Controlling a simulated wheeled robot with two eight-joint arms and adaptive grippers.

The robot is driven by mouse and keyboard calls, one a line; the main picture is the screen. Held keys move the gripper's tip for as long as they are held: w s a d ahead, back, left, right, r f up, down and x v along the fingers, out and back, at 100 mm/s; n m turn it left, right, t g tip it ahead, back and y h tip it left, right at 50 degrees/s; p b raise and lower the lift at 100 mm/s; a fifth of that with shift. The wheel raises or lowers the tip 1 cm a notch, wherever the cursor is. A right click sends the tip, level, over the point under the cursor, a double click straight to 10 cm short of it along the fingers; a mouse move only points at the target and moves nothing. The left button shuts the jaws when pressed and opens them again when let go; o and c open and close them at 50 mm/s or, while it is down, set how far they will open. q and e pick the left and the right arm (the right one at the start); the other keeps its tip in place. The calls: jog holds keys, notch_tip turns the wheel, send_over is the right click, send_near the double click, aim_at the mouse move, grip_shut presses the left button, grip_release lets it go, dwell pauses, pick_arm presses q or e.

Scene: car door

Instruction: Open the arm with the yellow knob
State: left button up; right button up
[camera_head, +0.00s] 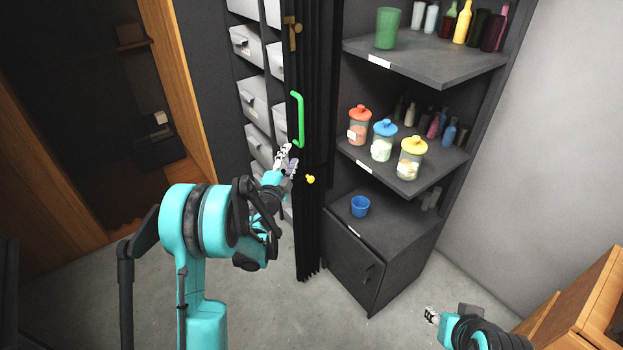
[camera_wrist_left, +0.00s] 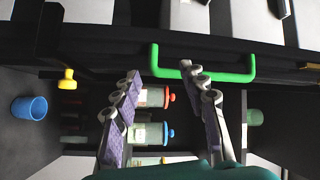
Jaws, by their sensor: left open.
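The yellow knob (camera_head: 310,179) sits low on the black folding door (camera_head: 308,225), just below and right of my left gripper (camera_head: 287,160). In the left wrist view the knob (camera_wrist_left: 68,80) is at the left, at the end of a short dark arm (camera_wrist_left: 50,38). The green handle (camera_head: 301,120) is on the same door above the gripper. In the wrist view, my left gripper (camera_wrist_left: 160,73) is open and empty, its fingertips near the green handle (camera_wrist_left: 228,76) and apart from the knob. My right gripper (camera_head: 432,316) is at the lower right; its jaws are too small to judge.
Right of the door, a dark shelf (camera_head: 425,68) holds jars, bottles and a green cup (camera_head: 388,28). A blue cup (camera_head: 360,206) stands on the lower cabinet. Grey drawers (camera_head: 247,43) are behind the door. A wooden cabinet (camera_head: 585,310) stands lower right.

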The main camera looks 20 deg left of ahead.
aim_at(311, 182)
pick_arm(q)
jog(key=d+f+m+g+h, duration=0.1)
jog(key=d+f+m+h, duration=0.15)
jog(key=f, duration=0.45)
jog(key=d+f+m+h, duration=0.1)
jog(key=f+m+h, duration=0.1)
jog(key=f+m, duration=0.35)
jog(key=shift+n, duration=0.6)
jog(key=w, duration=0.2)
jog(key=w+d+f+b, duration=0.1)
jog(key=w, duration=0.1)
jog(key=w+f, duration=0.1)
jog(key=w, duration=0.1)
jog(key=shift+w+d+f, duration=0.15)
jog(key=shift+w+d, duration=0.1)
jog(key=shift+w, duration=0.05)
jog(key=shift+w+d, duration=0.15)
jog(key=shift+w, duration=0.3)
grip_shut()
